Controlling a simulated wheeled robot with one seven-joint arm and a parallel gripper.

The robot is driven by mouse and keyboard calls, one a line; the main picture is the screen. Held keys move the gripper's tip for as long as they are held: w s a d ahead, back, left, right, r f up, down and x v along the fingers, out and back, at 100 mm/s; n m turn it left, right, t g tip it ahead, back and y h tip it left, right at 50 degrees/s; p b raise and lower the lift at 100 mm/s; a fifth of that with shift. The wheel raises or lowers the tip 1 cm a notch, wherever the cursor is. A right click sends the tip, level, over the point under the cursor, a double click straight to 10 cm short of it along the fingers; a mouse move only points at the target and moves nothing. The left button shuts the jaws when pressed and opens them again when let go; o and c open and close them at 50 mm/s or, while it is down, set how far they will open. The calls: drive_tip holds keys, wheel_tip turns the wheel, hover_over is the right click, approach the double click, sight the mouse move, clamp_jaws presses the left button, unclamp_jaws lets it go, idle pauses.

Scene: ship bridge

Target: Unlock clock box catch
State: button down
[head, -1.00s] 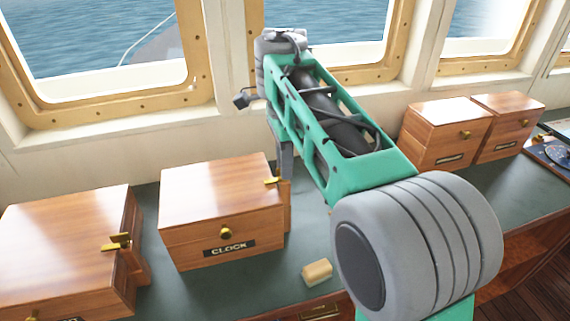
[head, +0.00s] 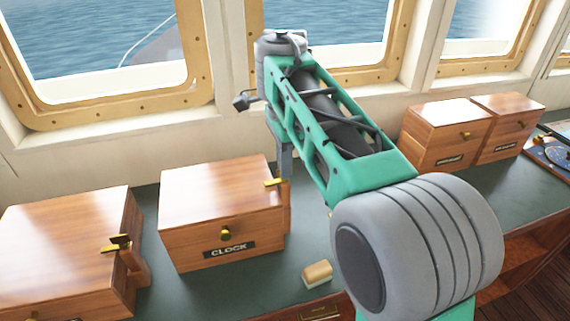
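The clock box (head: 222,212) is a wooden box with a dark CLOCK label and a round brass knob on its front. It stands closed on the green counter. A brass catch (head: 274,182) shows at the top of its right side. My gripper (head: 285,165) hangs below the far end of my arm, close beside the catch at the box's right side. Its fingers are mostly hidden behind my arm and the box edge. I cannot tell whether it touches the catch or whether it is open.
Another wooden box (head: 65,250) with a brass catch stands at the left. A small tan block (head: 317,273) lies on the counter (head: 240,290) right of the clock box. Two wooden boxes (head: 445,135) (head: 505,125) stand at the back right. Windows line the wall behind.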

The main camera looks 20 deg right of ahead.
drive_tip(key=n, duration=0.4)
drive_tip(key=shift+n, duration=0.3)
drive_tip(key=n, duration=0.8)
drive_tip(key=shift+n, duration=2.4)
drive_tip(key=c, duration=1.6)
unclamp_jaws()
drive_tip(key=shift+r+p, duration=1.5)
drive_tip(key=shift+r, duration=2.4)
